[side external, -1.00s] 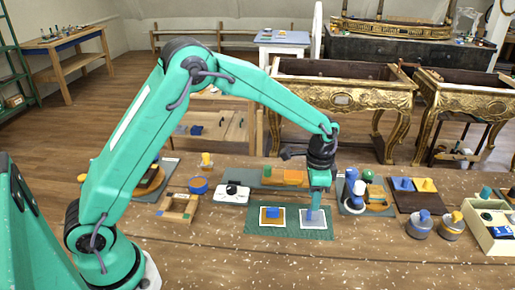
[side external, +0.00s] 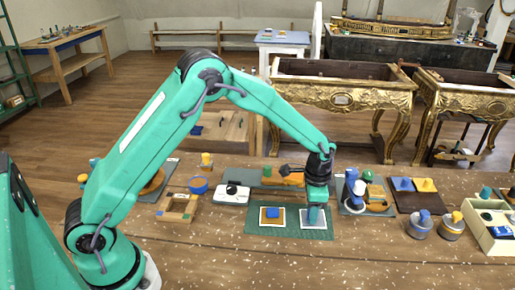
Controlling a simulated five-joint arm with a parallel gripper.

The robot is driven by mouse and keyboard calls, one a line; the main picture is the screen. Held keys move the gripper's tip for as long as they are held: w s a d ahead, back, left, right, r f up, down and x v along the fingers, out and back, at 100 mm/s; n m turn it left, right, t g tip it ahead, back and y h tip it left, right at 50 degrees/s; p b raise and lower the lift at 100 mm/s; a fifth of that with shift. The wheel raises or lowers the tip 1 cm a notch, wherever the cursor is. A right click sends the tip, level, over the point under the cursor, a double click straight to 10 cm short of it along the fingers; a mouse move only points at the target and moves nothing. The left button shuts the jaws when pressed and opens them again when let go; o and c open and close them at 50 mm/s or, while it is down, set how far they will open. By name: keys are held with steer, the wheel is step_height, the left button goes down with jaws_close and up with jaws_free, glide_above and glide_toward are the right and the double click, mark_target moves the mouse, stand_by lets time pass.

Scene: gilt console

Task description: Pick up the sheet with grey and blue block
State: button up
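Two white-edged sheets lie side by side on a green mat (side external: 290,234) in the side external view. The right sheet (side external: 313,224) has a grey face, and a small blue block shows on it, partly hidden by my gripper. The left sheet (side external: 264,222) has a brown-orange face with a blue block (side external: 273,212) on it. My gripper (side external: 316,205) points down over the right sheet, at or just above its block. The fingers cover much of that block. Whether they are open, or touch it, is too small to tell.
A white device (side external: 232,193) and an open wooden frame (side external: 178,207) stand left of the mat. A tray with bottles and rings (side external: 378,207) is close on the right, with jars (side external: 419,225) beyond. The table front (side external: 330,265) is clear.

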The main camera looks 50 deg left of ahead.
steer(key=shift+c, duration=0.4)
jaws_close()
steer(key=shift+r, duration=0.15)
steer(key=shift+r, duration=0.5)
steer(key=r, duration=0.3)
steer(key=shift+s+d+r, duration=0.15)
steer(key=shift+d, duration=0.1)
steer(key=s+d+r, duration=0.6)
steer(key=s+d, duration=0.1)
steer(key=d, duration=0.1)
steer(key=shift+s+r, duration=0.2)
steer(key=shift+s, duration=0.15)
